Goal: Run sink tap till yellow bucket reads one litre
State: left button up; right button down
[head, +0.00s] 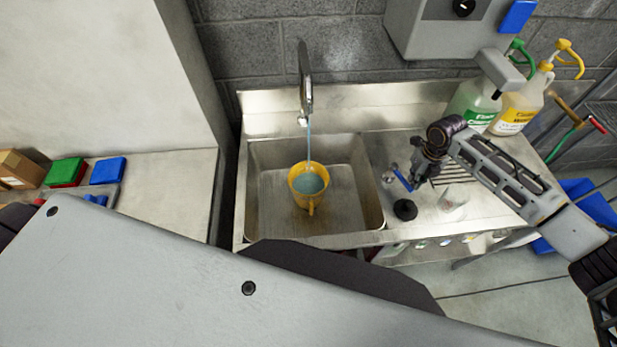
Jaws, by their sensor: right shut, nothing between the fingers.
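The yellow bucket (297,195) stands upright in the sink basin (350,205) with its handle toward me. A thin stream of water falls from the sink tap (305,85) into it. Blue-looking water shows inside, but I cannot read any level mark. A blue lever (401,180) is on the sink deck right of the basin. My right gripper (413,184) is shut and empty, right beside this lever; I cannot tell whether they touch. My left gripper is not in view.
A black round knob or plug (405,209) and a small clear container (453,201) are on the deck near my right gripper. A green-labelled jug (474,103) and a yellow-labelled jug (519,112) stand behind. A grey wall box (440,28) hangs above.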

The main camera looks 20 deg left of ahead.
aim_at(408, 186)
jog(key=shift+s+a, duration=0.2)
jog(key=shift+s, duration=0.2)
jog(key=shift+s+a, duration=0.7)
jog(key=shift+s, duration=0.1)
jog(key=shift+a, duration=0.1)
jog(key=shift+r, duration=3.55)
